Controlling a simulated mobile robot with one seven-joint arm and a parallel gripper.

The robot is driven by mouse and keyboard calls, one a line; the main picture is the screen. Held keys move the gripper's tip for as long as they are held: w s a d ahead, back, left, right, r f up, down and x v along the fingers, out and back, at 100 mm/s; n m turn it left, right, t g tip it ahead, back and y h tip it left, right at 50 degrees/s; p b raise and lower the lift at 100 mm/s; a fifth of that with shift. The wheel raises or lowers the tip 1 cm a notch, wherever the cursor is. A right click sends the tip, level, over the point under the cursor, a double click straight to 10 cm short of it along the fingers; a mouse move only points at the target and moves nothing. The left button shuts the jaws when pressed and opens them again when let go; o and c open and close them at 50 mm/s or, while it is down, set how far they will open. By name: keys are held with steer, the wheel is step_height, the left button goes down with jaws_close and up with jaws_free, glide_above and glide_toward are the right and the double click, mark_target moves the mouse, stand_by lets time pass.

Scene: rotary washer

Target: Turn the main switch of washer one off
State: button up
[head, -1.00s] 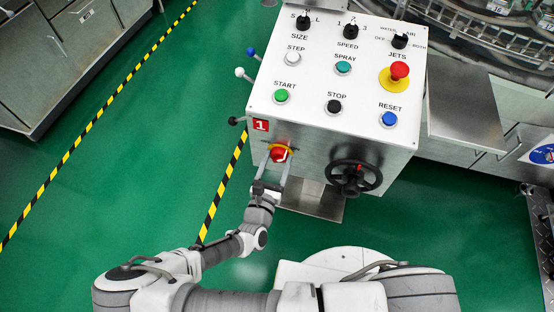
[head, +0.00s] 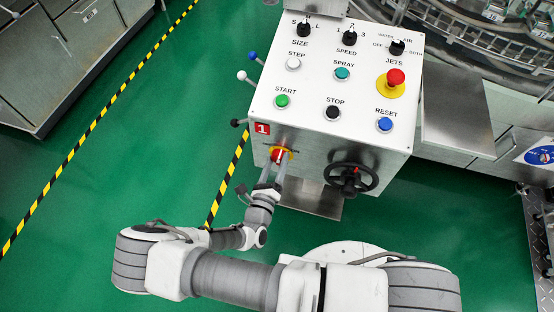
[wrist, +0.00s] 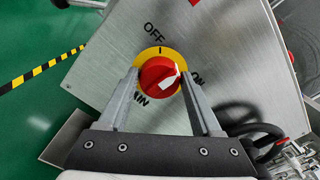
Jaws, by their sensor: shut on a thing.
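The main switch (head: 280,156) of washer one is a red knob on a yellow disc, on the front face of the console beneath the red "1" label (head: 262,128). In the wrist view the red knob (wrist: 159,76) has a white pointer angled up and to the right, between the OFF and ON letters and closer to ON. My gripper (head: 276,165) is shut on the knob. Its two fingers, also in the wrist view (wrist: 160,85), lie on the knob's left and right sides. The MAIN lettering is partly hidden by the left finger.
The console (head: 310,110) carries several buttons, selectors and a red emergency stop (head: 396,76). A black handwheel (head: 350,178) sits right of the switch, and small ball levers (head: 242,76) stick out at the left. Green floor with striped tape (head: 100,130) is clear at left.

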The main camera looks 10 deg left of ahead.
steer(key=shift+f+n, duration=0.15)
steer(key=shift+n, duration=4.75)
steer(key=o, duration=1.4)
steer(key=shift+c, duration=0.2)
steer(key=shift+a, duration=0.1)
steer(key=s+a+p, duration=0.1)
steer(key=s, duration=1.6)
steer(key=shift+s+a+p, duration=0.15)
steer(key=shift+p, duration=0.2)
